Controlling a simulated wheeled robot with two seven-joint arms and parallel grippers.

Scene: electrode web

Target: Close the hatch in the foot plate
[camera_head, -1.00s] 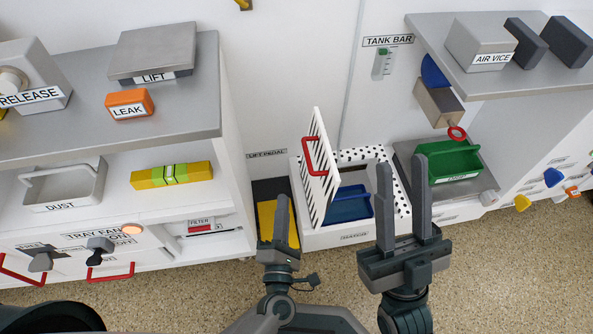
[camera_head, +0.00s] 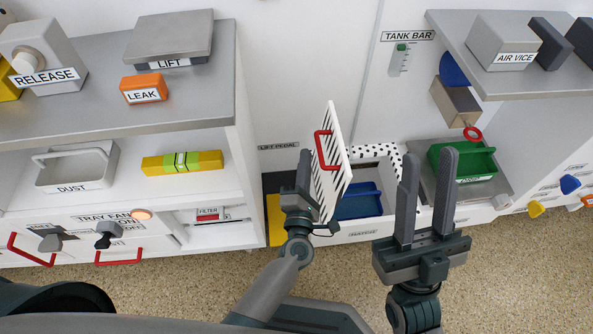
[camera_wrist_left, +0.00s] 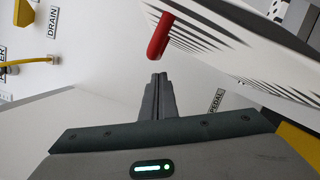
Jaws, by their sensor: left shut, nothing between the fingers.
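The hatch (camera_head: 337,180), a white panel with black stripes and a red handle (camera_head: 322,150), stands open and nearly upright at the left side of the foot plate box (camera_head: 370,235). My left gripper (camera_head: 305,160) is shut and empty, just left of the hatch. In the left wrist view, its fingertips (camera_wrist_left: 157,78) are just below the red handle (camera_wrist_left: 160,36), apart from it in the picture; the striped panel (camera_wrist_left: 235,45) is at upper right. My right gripper (camera_head: 430,165) is open and empty, in front of the box's right part.
A blue tray (camera_head: 358,202) sits inside the box opening. A yellow pedal (camera_head: 275,220) lies on the floor left of the box. A green bin (camera_head: 475,163) stands at right. The left shelf unit (camera_head: 236,150) borders the space beside the pedal.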

